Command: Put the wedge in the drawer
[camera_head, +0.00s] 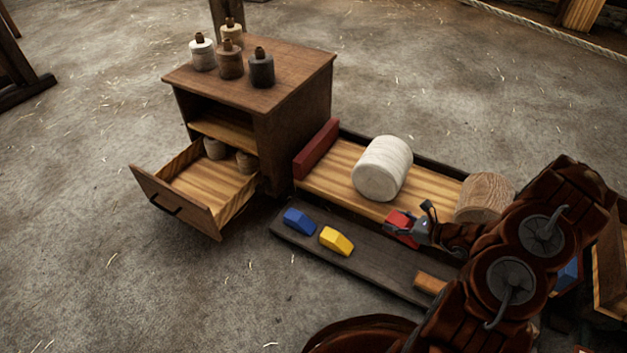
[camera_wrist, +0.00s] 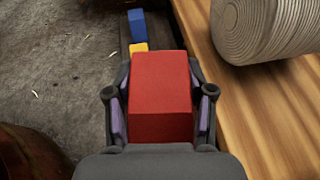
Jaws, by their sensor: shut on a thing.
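A red wedge (camera_head: 401,224) is in my gripper (camera_head: 416,229), above the dark low ledge beside the wooden bench. In the wrist view the red wedge (camera_wrist: 161,95) fills the space between both fingers of my gripper (camera_wrist: 160,110). A blue wedge (camera_head: 299,220) and a yellow wedge (camera_head: 336,240) lie on the dark ledge to the left. The blue wedge (camera_wrist: 137,25) and part of the yellow wedge (camera_wrist: 139,47) show beyond the red one in the wrist view. The drawer (camera_head: 175,205) of the brown cabinet is pulled open, with two small pots at its back.
Several bottles (camera_head: 231,62) stand on the cabinet top (camera_head: 290,60). A pale roller (camera_head: 383,168) and a wooden roller (camera_head: 484,196) sit on the bench (camera_head: 325,182), with a dark red block (camera_head: 316,148) at its left end. Floor before the drawer is clear.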

